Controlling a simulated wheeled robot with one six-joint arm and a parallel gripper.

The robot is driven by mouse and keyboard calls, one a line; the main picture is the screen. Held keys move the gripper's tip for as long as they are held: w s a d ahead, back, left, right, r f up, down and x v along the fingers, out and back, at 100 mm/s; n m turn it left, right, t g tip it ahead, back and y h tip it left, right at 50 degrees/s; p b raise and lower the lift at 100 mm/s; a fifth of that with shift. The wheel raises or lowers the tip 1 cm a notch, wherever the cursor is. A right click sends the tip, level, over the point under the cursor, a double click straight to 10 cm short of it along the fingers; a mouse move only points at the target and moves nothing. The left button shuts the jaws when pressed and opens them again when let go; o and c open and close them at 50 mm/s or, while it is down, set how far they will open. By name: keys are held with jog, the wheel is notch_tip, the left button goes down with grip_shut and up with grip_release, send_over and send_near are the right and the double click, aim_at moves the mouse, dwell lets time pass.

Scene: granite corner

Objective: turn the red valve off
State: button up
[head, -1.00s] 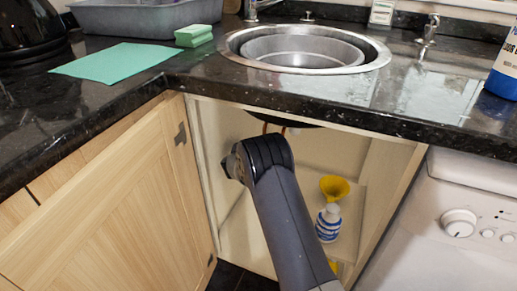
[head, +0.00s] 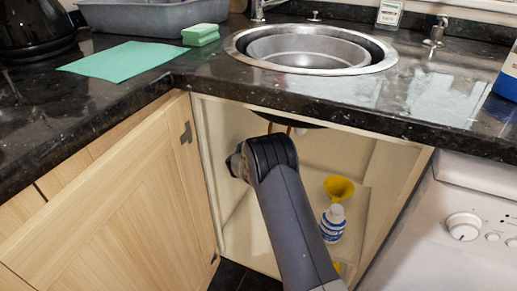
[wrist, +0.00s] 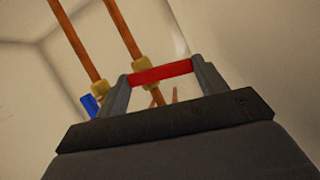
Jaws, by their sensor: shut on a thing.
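In the wrist view, the red valve handle (wrist: 162,74) lies crosswise between the two grey fingers of my gripper (wrist: 160,82). The gripper is shut on this handle, one finger at each end of it. The handle sits in front of a copper pipe with a brass fitting (wrist: 141,71). In the head view, my arm reaches into the open cupboard under the sink, and the valve and my gripper are hidden there.
A second copper pipe (wrist: 79,41) with a blue handle (wrist: 90,105) stands left of the red one. In the cupboard are a white-and-blue bottle (head: 332,224) and a yellow funnel (head: 339,188). The cupboard door (head: 120,205) stands open at left, below the dark counter (head: 215,75).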

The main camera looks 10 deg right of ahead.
jog(key=p, duration=0.3)
jog(key=shift+r+n, duration=0.25)
jog(key=shift+n, duration=0.05)
jog(key=shift+h+p, duration=0.3)
jog(key=shift+p, duration=0.4)
jog(key=shift+w+a+f+n+p, duration=0.1)
jog(key=shift+f+n+p, duration=0.1)
jog(key=shift+n+p, duration=0.4)
jog(key=shift+o, duration=0.2)
jog(key=shift+f+g+p, duration=0.15)
jog(key=shift+g+p, duration=0.15)
jog(key=shift+p, duration=0.05)
jog(key=shift+f, duration=0.1)
jog(key=o, duration=1)
jog(key=shift+c, duration=0.2)
jog(key=m+b, duration=0.1)
jog(key=b, duration=0.3)
jog(key=shift+f, duration=0.2)
